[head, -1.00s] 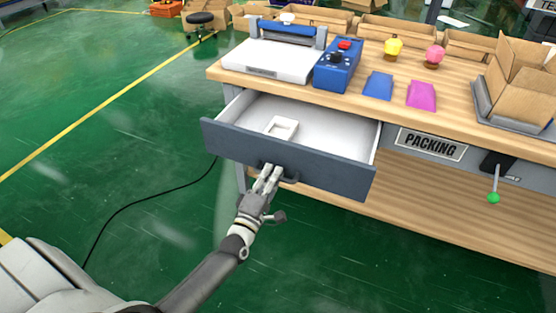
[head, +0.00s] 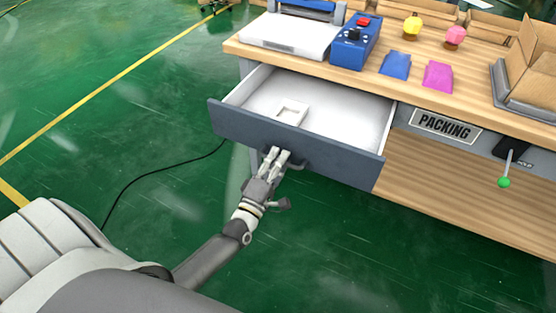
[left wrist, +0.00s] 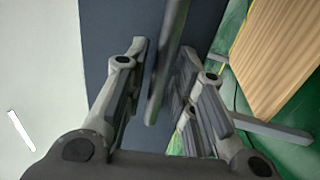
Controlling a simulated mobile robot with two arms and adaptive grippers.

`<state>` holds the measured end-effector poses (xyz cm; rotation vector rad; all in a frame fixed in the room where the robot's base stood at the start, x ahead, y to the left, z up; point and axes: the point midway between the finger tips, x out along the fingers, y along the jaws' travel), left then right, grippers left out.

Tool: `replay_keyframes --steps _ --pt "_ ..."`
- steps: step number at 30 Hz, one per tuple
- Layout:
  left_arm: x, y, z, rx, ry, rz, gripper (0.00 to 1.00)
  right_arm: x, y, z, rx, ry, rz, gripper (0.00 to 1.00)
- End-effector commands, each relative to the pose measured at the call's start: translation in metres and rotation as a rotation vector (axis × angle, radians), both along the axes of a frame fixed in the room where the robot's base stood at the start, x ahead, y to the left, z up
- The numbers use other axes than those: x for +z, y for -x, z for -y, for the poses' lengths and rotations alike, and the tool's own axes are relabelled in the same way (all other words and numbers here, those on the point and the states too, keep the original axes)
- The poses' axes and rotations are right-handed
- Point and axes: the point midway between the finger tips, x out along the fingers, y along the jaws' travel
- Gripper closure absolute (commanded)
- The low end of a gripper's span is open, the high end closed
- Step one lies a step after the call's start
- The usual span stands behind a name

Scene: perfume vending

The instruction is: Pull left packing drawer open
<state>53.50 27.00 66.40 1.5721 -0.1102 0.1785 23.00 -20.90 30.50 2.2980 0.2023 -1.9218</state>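The left packing drawer (head: 340,158) stands well open in the head view, its grey front tilted toward me in the picture and its white inside showing. My left gripper (head: 276,157) is at the handle (head: 298,166) on the drawer front. In the left wrist view, the handle bar (left wrist: 166,62) passes between the two fingers of the left gripper (left wrist: 162,52). The fingers stand apart, with a gap showing between the bar and the left finger. The bar looks close to the right finger; contact is unclear. My right gripper is not in view.
The wooden table (head: 480,95) carries a blue box (head: 355,45), blue and pink packets and a carton. A PACKING sign (head: 445,126) and a green-knobbed lever (head: 504,182) are at right. Green floor before the drawer is clear except a black cable.

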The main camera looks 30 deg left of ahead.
Motion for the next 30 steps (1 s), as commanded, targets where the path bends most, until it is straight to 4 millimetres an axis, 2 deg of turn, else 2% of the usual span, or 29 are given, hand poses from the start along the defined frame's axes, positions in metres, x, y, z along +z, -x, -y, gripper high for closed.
replay_keyframes --steps 10,14,24,30 --pt "0.0 0.001 0.0 0.0 0.0 0.0 0.66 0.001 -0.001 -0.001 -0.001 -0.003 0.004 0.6" --pt "-0.003 0.011 0.001 -0.001 0.0 -0.002 0.66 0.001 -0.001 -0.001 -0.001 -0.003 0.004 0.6" --pt "-0.016 0.079 0.004 -0.001 0.0 -0.004 0.66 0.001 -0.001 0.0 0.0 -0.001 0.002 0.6" --pt "-0.021 0.109 0.005 0.0 0.0 -0.002 0.66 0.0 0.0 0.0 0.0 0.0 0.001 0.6"
